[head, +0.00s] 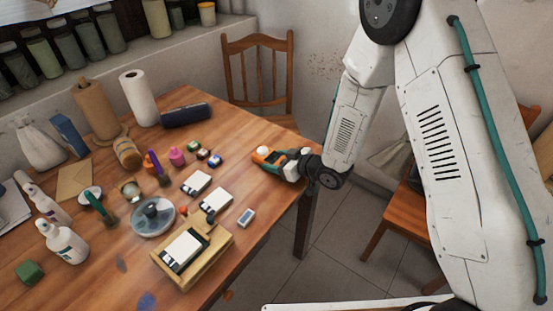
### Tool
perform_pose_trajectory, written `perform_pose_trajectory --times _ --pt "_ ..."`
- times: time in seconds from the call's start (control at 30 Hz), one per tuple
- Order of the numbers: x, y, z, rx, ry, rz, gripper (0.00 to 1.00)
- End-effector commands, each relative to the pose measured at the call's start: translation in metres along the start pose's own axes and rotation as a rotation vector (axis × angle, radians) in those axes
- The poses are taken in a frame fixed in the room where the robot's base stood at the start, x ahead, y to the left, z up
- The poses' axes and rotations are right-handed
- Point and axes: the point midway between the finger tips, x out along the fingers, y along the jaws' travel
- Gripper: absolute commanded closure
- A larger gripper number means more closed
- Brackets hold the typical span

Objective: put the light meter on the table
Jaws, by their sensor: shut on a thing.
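My gripper (276,164), with orange and dark parts, is at the right edge of the wooden table (255,125), over or just above the tabletop. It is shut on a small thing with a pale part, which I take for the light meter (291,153). The fingers hide most of it. I cannot tell whether it touches the table.
White-and-black cards (196,183), a wooden tray (218,250), a small white-and-blue block (246,217) and small coloured blocks (202,154) lie left of my gripper. A dark roll (186,115) lies behind. A chair (258,75) stands beyond the table. Bare tabletop shows near the gripper.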

Motion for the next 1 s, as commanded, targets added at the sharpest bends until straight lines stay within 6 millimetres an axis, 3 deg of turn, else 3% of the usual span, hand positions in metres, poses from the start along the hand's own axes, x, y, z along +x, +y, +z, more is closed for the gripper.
perform_pose_trajectory --times 0.3,0.33,0.4,0.77,1.0 --pt "0.001 0.001 0.002 0.000 0.001 0.001 0.66" --pt "0.001 0.001 0.002 0.000 0.002 0.001 0.32" --pt "0.000 0.001 0.002 0.000 0.002 0.001 0.18" --pt "-0.004 0.001 -0.002 0.000 0.002 0.002 0.18" --pt "-0.047 0.003 -0.001 0.001 0.002 0.005 0.18"
